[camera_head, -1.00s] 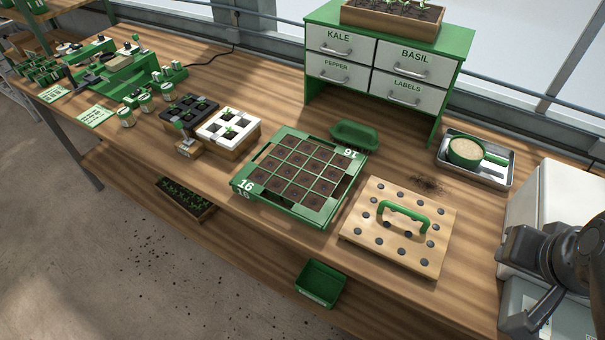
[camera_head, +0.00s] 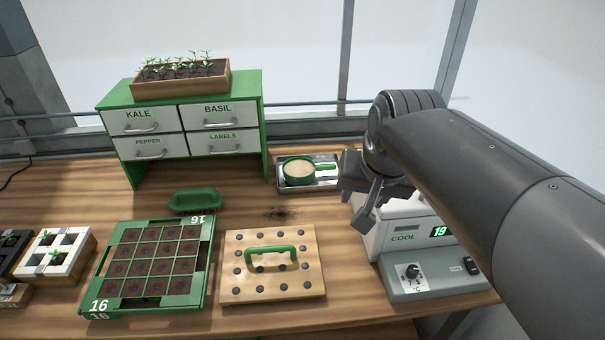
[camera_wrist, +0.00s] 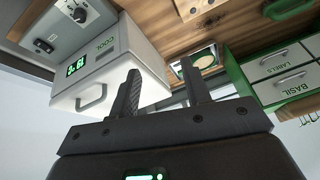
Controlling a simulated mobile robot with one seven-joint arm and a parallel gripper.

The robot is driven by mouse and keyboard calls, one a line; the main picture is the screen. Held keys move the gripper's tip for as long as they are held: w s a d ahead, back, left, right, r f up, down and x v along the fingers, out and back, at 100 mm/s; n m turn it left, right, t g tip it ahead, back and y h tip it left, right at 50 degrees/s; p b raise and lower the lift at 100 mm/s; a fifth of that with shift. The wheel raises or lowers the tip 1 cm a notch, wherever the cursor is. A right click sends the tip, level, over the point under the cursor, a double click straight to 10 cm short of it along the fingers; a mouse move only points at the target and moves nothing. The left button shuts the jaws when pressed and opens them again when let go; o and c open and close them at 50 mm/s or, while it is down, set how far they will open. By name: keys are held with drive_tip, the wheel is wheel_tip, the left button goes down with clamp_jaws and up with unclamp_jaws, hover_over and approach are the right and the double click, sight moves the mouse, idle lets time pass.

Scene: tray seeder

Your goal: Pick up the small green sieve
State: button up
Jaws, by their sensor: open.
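The small green sieve (camera_head: 299,178) has a round green rim, a pale beige inside and a green handle pointing right. It sits in a shallow metal tray (camera_head: 318,186) at the back of the bench. It also shows in the wrist view (camera_wrist: 204,61), beyond the fingers and slightly to the right. My gripper (camera_wrist: 160,70) is open with nothing between its fingers. In the head view my gripper (camera_head: 364,200) is in the air right of the tray, near the cooler, apart from the sieve. The handle's far end lies close to my wrist in that view.
A white cooler box (camera_head: 400,235) reading 19 stands right of the tray, below my arm. A green drawer cabinet (camera_head: 188,88) stands left of it. A wooden board with a green handle (camera_head: 270,285) and a green seed tray (camera_head: 112,262) lie in front. Bare bench separates them.

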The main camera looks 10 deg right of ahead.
drive_tip(key=w+r+m+g, duration=0.15)
drive_tip(key=w+m, duration=0.25)
drive_tip(key=w, duration=1)
drive_tip(key=m+g, duration=0.3)
drive_tip(key=m, duration=0.8)
hover_over(319, 165)
wheel_tip(319, 165, down, 18)
drive_tip(key=shift+d+r, duration=0.1)
wheel_tip(319, 165, down, 10)
drive_tip(key=shift+s+f, duration=0.1)
drive_tip(key=shift+f, duration=0.05)
clamp_jaws()
